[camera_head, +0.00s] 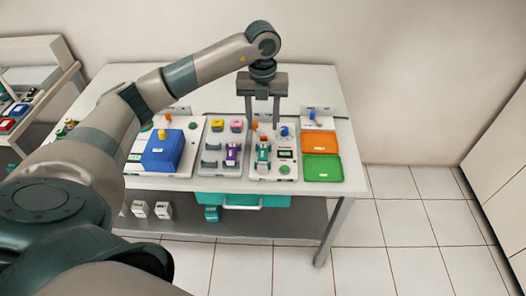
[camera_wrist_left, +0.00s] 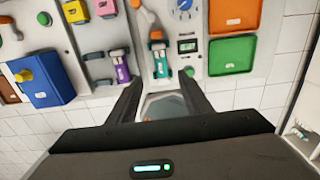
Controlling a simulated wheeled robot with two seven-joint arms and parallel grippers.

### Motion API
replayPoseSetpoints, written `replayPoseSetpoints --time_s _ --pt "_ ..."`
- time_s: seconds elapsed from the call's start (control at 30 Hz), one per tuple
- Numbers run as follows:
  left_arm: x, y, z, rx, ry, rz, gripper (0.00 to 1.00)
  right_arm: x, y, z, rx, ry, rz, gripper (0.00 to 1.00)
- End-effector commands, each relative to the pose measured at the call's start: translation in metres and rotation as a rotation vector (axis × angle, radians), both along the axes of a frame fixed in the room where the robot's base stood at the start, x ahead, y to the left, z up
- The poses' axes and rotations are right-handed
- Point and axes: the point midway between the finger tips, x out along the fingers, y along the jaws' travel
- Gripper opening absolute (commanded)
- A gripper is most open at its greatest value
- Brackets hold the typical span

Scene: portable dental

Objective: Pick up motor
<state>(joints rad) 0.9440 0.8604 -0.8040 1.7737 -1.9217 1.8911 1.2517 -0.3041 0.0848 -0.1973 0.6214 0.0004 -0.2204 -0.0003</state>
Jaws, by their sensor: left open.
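A teal motor-like piece with a white label (camera_head: 263,156) stands in a white station with a small display; it also shows in the wrist view (camera_wrist_left: 161,66), just beyond my fingertips. A similar purple piece (camera_head: 232,154) sits in the grey holder to its left, also in the wrist view (camera_wrist_left: 122,70). I cannot tell which one is meant by the motor. My left gripper (camera_head: 262,123) is open and empty, pointing down over the white station; its fingers spread apart in the wrist view (camera_wrist_left: 159,80). My right gripper is not in view.
A blue box (camera_head: 162,152) stands on the left of the white table. Orange (camera_head: 320,142) and green (camera_head: 323,169) trays lie at the right. Pink and yellow pieces sit behind the purple one. An orange-topped part and blue knob stand behind the teal piece.

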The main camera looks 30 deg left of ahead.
Motion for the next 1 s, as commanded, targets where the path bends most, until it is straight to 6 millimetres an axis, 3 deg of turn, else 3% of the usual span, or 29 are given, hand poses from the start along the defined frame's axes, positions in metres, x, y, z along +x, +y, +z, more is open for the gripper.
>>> replayPoseSetpoints --time_s 0.2,0.4,0.8,1.0 --pt "-0.002 0.0 -0.037 0.0 0.004 0.0 0.45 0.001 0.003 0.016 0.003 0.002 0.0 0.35" --pt "-0.001 -0.001 -0.058 -0.001 0.0 0.0 0.45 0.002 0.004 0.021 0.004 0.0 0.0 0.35" --pt "0.0 -0.001 -0.062 -0.001 -0.001 0.0 0.45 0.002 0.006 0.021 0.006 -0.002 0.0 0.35" --pt "-0.002 -0.002 -0.071 -0.002 0.003 0.0 0.45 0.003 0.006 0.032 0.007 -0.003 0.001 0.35"
